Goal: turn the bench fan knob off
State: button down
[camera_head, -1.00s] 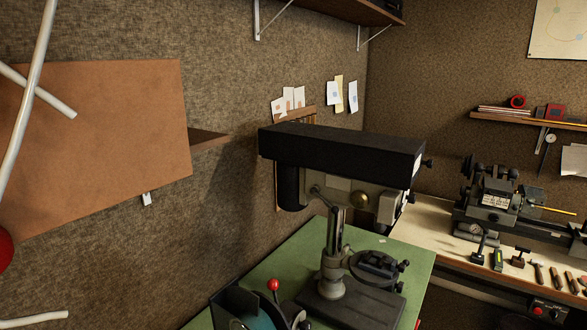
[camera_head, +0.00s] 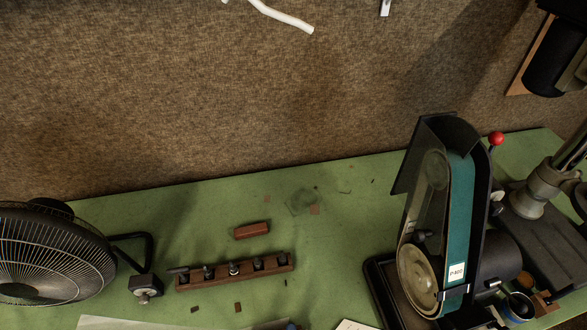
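The bench fan (camera_head: 50,255) stands at the left of the green bench, its round black wire guard cut off by the left edge of the head view. A black bracket joins it to a small dark box on the bench. A pale, roundish part on the front of this box looks like the fan knob (camera_head: 144,297); its setting is too small to read. My gripper is not in view.
The green bench (camera_head: 340,230) has clear room in the middle. A wooden rack (camera_head: 235,271) with several small dark parts and a reddish-brown block (camera_head: 252,230) lie right of the fan. A belt sander (camera_head: 445,230) stands at the right, before a drill press base (camera_head: 550,220).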

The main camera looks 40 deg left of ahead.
aim_at(144, 299)
jog(key=u, duration=3.15)
jog(key=i+j+u, duration=0.25)
jog(key=j, duration=0.15)
